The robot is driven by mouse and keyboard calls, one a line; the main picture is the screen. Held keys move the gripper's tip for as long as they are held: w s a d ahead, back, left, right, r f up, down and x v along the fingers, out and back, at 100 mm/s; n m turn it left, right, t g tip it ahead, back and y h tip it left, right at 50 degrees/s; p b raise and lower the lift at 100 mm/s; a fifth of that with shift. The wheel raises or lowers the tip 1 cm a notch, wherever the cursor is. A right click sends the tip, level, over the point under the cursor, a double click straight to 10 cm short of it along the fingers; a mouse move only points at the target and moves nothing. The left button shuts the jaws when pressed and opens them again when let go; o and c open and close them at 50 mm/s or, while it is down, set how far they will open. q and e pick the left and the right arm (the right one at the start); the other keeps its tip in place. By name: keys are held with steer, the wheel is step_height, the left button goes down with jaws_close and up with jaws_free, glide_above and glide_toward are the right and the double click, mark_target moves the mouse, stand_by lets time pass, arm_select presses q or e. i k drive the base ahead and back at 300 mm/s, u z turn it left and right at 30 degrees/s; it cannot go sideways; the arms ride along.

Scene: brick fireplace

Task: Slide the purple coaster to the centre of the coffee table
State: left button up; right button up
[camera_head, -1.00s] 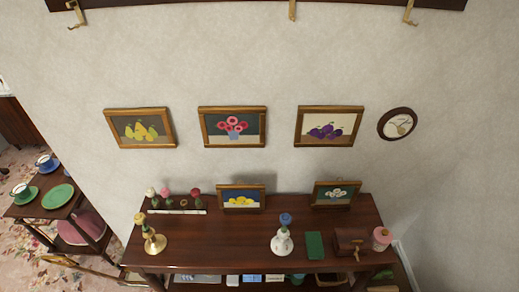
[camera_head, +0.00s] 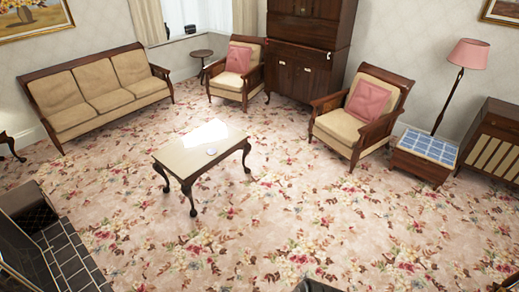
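The coffee table (camera_head: 172,158) stands on the carpet left of the middle, with a pale top and dark curved legs. A small round pale disc (camera_head: 211,151) lies on its top, right of the centre and towards the near right edge. It may be the coaster, but its colour is too washed out to tell if it is purple. A bright white sheet or patch (camera_head: 205,133) shows behind it on the table. Neither of my grippers is in view.
A sofa (camera_head: 95,90) stands at the back left. Two armchairs (camera_head: 237,85) (camera_head: 360,115) stand behind and right of the table. A blue-tiled side table (camera_head: 428,148) is at the right. A dark hearth (camera_head: 65,250) is at the near left. Open carpet (camera_head: 290,220) surrounds the table.

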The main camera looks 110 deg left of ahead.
mark_target(211, 151)
steer(key=u, duration=3.3)
steer(key=i, duration=1.7)
steer(key=z, duration=0.4)
steer(key=i, duration=1.5)
steer(key=u, duration=1.25)
steer(key=i, duration=1)
steer(key=u, duration=0.65)
